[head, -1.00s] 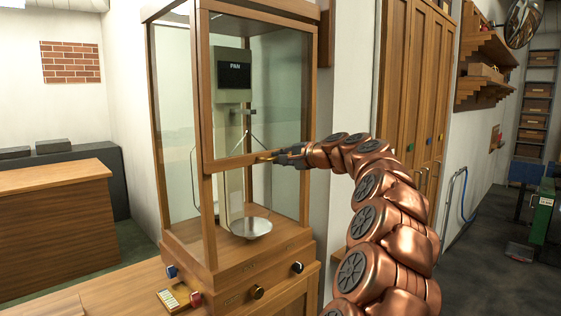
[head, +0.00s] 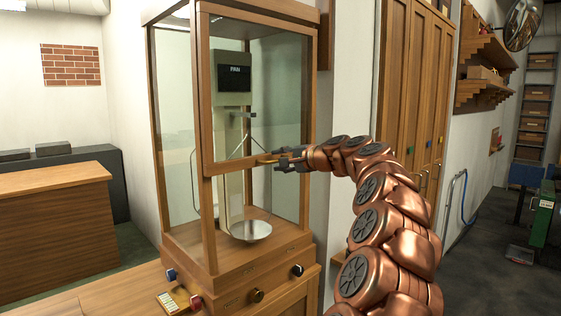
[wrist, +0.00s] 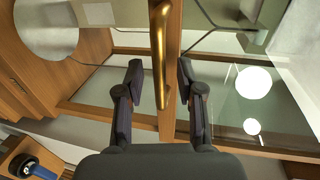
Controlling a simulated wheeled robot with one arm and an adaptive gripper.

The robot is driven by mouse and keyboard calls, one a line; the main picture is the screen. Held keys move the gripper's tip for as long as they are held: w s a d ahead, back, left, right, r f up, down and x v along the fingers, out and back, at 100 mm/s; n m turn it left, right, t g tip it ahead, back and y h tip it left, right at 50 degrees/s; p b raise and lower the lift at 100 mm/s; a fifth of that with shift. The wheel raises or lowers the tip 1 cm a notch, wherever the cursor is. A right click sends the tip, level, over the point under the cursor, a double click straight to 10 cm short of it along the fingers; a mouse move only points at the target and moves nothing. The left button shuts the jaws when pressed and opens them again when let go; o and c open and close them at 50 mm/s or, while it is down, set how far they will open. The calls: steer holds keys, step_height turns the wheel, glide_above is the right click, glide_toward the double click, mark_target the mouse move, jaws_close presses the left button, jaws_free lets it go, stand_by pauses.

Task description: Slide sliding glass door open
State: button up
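A tall wood-framed glass case holds a balance. Its sliding glass door (head: 262,85) is the front pane, with a wooden bottom rail (head: 228,164) partway up the front. A brass handle (head: 266,161) is on that rail. My gripper (head: 281,160) is at the handle. In the wrist view, my gripper (wrist: 160,70) is open, with one finger on each side of the brass handle (wrist: 160,50) and visible gaps. The door rail (wrist: 172,75) runs just behind the handle, and the door's glass (wrist: 240,90) lies to the right.
A metal pan (head: 250,230) hangs low inside the case, in front of a balance column (head: 233,130). Coloured knobs (head: 256,295) line the case base. Tall wooden cabinets (head: 408,90) stand right of the case, behind my arm. Open floor (head: 490,250) lies to the right.

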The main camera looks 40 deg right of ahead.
steer(key=v, duration=1.1)
steer(key=shift+s, duration=0.35)
steer(key=shift+a, duration=0.15)
steer(key=w+a+f+n+g+y, duration=0.2)
steer(key=w+a+n+y, duration=0.15)
steer(key=a, duration=0.75)
steer(key=s+a+f+n+g+y, duration=0.1)
steer(key=a+f+n+g, duration=0.45)
steer(key=a, duration=0.85)
steer(key=s+a+f+n+g+y, duration=0.1)
steer(key=s+a+f+n+g, duration=0.1)
steer(key=a+f, duration=0.85)
steer(key=s+a+f+n+g+h, duration=0.2)
steer(key=s+a+f+n+g, duration=0.25)
steer(key=s+a+f, duration=0.6)
steer(key=s+d+f+n+g+h, duration=0.1)
steer(key=s+f, duration=0.2)
steer(key=s, duration=0.5)
steer(key=s+d+f+n+g+h, duration=0.1)
steer(key=s+f, duration=0.3)
steer(key=s, duration=0.5)
steer(key=shift+n+g+h, duration=0.35)
steer(key=shift+g+h, duration=0.3)
steer(key=shift+g, duration=0.05)
